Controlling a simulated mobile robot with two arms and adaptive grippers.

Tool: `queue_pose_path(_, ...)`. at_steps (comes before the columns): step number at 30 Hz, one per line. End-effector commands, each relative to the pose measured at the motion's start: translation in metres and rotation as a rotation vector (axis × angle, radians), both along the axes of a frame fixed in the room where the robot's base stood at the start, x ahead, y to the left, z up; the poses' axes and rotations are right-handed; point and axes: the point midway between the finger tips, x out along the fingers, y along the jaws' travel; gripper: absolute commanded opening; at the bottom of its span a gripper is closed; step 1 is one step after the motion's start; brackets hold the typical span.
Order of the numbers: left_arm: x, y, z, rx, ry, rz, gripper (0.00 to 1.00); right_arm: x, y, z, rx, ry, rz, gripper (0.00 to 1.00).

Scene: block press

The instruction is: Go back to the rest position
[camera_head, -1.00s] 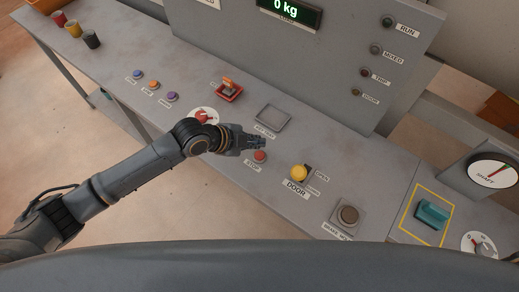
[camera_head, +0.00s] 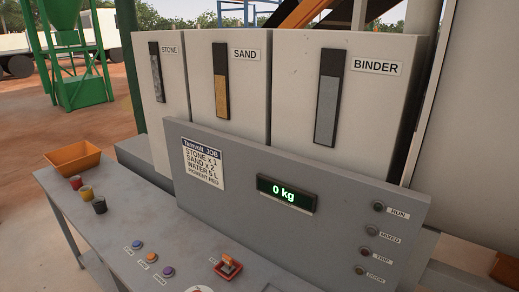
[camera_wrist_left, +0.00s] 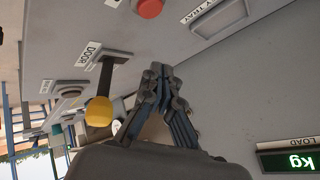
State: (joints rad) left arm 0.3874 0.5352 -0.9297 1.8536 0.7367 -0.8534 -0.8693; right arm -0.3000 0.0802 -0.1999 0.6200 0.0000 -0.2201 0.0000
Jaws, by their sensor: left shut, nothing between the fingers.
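My left gripper (camera_wrist_left: 158,78) shows in the left wrist view with its fingers shut and empty. It is over the grey console, to the right of the yellow-knobbed DOOR lever (camera_wrist_left: 99,111), and looks clear of it. A red button (camera_wrist_left: 150,8) and a grey square tray (camera_wrist_left: 222,18) lie further up in that view. Neither of my grippers shows in the head view. My right gripper is in no view.
The head view shows the console (camera_head: 130,215) with coloured buttons, a red switch (camera_head: 228,266), an upright panel whose display (camera_head: 287,193) reads 0 kg, and a lamp column. STONE, SAND and BINDER bins (camera_head: 240,90) stand behind. Small pots (camera_head: 87,193) and an orange tray (camera_head: 70,158) sit at left.

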Motion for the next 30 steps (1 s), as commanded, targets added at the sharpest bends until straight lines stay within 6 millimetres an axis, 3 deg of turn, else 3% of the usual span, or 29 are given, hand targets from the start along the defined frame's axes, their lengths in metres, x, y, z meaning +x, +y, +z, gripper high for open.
queue_pose_path(2,-0.022,-0.008,0.003,-0.040,0.065,0.069,0.00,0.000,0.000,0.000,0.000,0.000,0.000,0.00)
queue_pose_path(5,-0.046,-0.002,0.010,-0.083,0.170,0.239,0.00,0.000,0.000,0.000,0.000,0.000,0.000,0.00)
queue_pose_path(8,-0.067,0.024,0.012,-0.110,0.285,0.469,0.00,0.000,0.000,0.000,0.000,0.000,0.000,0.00)
queue_pose_path(12,-0.093,0.074,0.007,-0.112,0.412,0.772,0.00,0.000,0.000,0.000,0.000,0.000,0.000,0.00)
queue_pose_path(21,-0.152,0.159,-0.003,-0.068,0.567,1.235,0.00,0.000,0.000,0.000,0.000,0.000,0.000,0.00)
queue_pose_path(28,-0.196,0.208,-0.003,-0.020,0.629,1.500,0.00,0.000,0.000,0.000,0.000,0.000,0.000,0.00)
queue_pose_path(30,-0.189,0.205,-0.026,-0.015,0.633,1.491,0.00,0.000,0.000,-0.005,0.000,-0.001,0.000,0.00)
